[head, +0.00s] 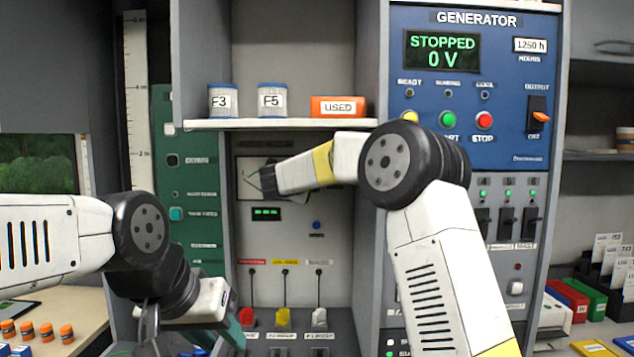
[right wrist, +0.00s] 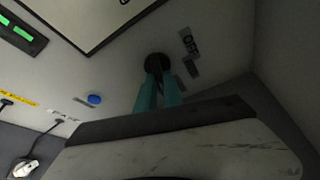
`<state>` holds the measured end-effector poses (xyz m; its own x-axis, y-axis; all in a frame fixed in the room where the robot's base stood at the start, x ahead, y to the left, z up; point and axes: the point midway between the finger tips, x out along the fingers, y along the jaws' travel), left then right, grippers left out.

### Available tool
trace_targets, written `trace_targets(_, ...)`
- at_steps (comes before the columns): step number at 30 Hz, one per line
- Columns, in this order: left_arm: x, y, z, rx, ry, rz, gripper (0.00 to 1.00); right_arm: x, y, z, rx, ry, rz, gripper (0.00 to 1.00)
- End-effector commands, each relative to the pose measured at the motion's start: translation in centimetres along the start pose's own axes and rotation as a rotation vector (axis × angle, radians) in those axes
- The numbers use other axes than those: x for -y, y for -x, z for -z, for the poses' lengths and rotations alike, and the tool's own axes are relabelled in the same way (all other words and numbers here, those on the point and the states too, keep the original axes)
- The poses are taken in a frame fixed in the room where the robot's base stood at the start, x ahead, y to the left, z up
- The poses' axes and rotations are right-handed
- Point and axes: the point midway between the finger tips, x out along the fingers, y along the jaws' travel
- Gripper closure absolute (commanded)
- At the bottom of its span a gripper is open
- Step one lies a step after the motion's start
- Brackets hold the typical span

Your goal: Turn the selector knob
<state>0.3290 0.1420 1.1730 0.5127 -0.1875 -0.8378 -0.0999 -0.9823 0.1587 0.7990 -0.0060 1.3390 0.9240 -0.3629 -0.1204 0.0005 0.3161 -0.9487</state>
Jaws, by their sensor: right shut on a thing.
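The selector knob (right wrist: 157,62) is a round black knob on the grey panel, beside an "OFF" label (right wrist: 190,42) in the right wrist view. My right gripper (right wrist: 157,84) has its two teal fingers closed on the knob. In the head view my right arm reaches into the middle bay and hides the knob and these fingertips. My left gripper (head: 232,333) is low in front of the bay, apart from the knob. Its fingers are partly hidden, so I cannot tell whether they are open.
A meter (head: 246,190), a green indicator (head: 266,214) and a blue button (head: 316,225) are on the bay's back panel. A shelf (head: 280,125) above carries two canisters and an orange "USED" box (head: 338,107). Cables and plugs (head: 282,316) are below. The blue generator panel (head: 470,80) stands right.

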Motion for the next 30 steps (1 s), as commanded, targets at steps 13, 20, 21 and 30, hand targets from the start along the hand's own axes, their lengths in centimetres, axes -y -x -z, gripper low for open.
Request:
trace_targets(13, 0.0, 0.0, 0.0, 0.0, 0.0, 0.0, 0.64, -0.24, -0.05, 0.11, -0.003, -0.181, -0.078, 1.0)
trace_targets(20, 0.0, 0.0, 0.0, 0.0, 0.0, 0.0, 0.64, -0.28, -0.05, 0.12, -0.003, -0.201, -0.087, 1.0)
trace_targets(21, 0.0, 0.0, 0.0, 0.0, 0.0, 0.0, 0.64, -0.29, -0.05, 0.12, -0.004, -0.201, -0.087, 1.0)
trace_targets(30, 0.0, 0.0, 0.0, 0.0, 0.0, 0.0, 0.64, -0.32, -0.05, 0.14, -0.004, -0.201, -0.088, 0.83)
